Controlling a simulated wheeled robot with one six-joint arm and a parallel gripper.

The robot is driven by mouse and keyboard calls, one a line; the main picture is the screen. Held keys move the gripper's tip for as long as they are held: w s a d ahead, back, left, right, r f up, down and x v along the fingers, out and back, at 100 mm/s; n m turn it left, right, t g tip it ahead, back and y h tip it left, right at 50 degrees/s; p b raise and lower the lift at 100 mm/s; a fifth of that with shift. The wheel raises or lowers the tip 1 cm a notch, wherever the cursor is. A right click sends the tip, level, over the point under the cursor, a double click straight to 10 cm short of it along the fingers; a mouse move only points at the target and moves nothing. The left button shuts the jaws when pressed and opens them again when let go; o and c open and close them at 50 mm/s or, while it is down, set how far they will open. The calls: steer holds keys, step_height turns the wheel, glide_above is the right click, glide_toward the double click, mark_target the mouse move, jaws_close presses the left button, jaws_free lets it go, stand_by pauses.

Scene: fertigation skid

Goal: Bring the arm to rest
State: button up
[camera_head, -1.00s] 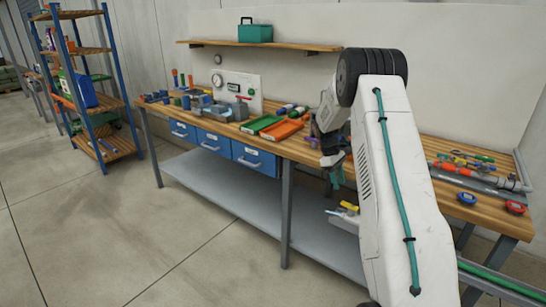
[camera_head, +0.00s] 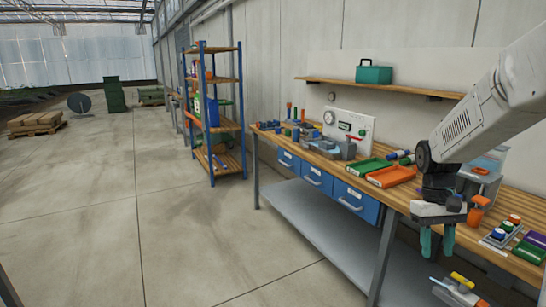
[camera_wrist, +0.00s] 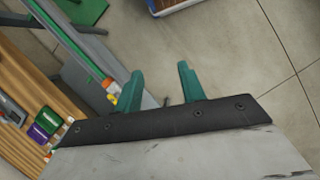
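My gripper (camera_head: 437,243) hangs at the front edge of the workbench (camera_head: 340,178), at the right of the head view, with its green fingers pointing down. The fingers are apart with nothing between them. The wrist view shows the same open gripper (camera_wrist: 161,82) over the concrete floor, with the bench top (camera_wrist: 25,95) to its left. My arm is bent, coming in from the upper right of the head view.
A green tray (camera_head: 362,168) and an orange tray (camera_head: 391,177) lie on the bench. Blue drawers (camera_head: 318,180) hang below. A blue-framed shelf rack (camera_head: 241,110) stands to the left. A teal toolbox (camera_head: 374,73) sits on the wall shelf. Open floor (camera_head: 150,200) lies at left.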

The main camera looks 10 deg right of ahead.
steer(key=s+a+r+t, duration=0.2)
steer(key=s+a+r, duration=0.2)
steer(key=s+a, duration=0.4)
steer(key=s+a+r+n+t, duration=0.1)
steer(key=s+a+r+t, duration=0.2)
steer(key=s+a, duration=0.6)
step_height(320, 180, up, 2)
steer(key=s, duration=0.2)
steer(key=shift+s+a, duration=0.15)
steer(key=shift+s, duration=0.25)
steer(key=shift+r, duration=0.1)
